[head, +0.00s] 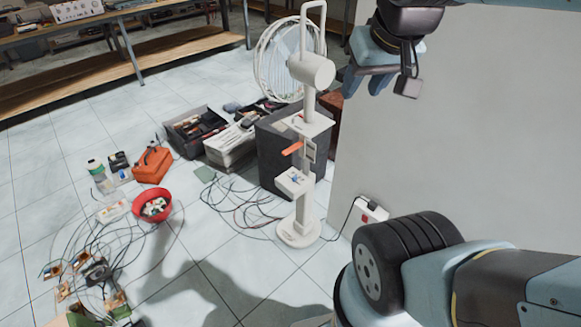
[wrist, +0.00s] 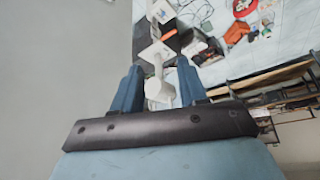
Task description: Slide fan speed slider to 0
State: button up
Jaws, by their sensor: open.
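A white pedestal fan (head: 312,70) stands upright on a round base on the floor, centre right in the head view. An orange tab (head: 293,148), apparently the slider, sticks out to the left from its post, beside a small panel (head: 309,150). The tab also shows in the wrist view (wrist: 170,34). I cannot read any speed marks. My gripper (head: 365,84) is open and empty, to the right of the fan head and higher than the tab. In the wrist view the fan's motor housing (wrist: 160,91) appears between the two blue fingers; nothing is gripped.
A white box (head: 293,182) sits lower on the post. A dark grey bin (head: 272,165) stands close behind it. A wall (head: 450,140) is to the right, with a socket box (head: 371,211) at its foot. Cables, a red bowl (head: 152,206) and an orange case (head: 152,165) lie left.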

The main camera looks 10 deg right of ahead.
jog(key=shift+o, duration=0.3)
jog(key=shift+o, duration=0.5)
jog(key=shift+w, duration=0.15)
jog(key=w+d+f+n+t, duration=0.1)
jog(key=w+d+f, duration=0.3)
jog(key=w, duration=0.5)
jog(key=w+d+f+n+h, duration=0.1)
jog(key=w+d+f, duration=0.1)
jog(key=w+f, duration=0.55)
jog(key=w+d+f+n+t, duration=0.1)
jog(key=w+d+f+n, duration=0.15)
jog(key=w, duration=0.75)
jog(key=w+d+f+n+t+y, duration=0.1)
jog(key=w+f, duration=0.3)
jog(key=f, duration=0.5)
jog(key=w+d+f+n+y, duration=0.1)
jog(key=w+f, duration=0.3)
jog(key=f, duration=0.4)
jog(key=t+y, duration=0.3)
jog(key=y, duration=0.3)
send_near(295, 177)
jog(key=shift+m, duration=0.25)
jog(key=x, duration=0.9)
jog(key=shift+d, duration=0.1)
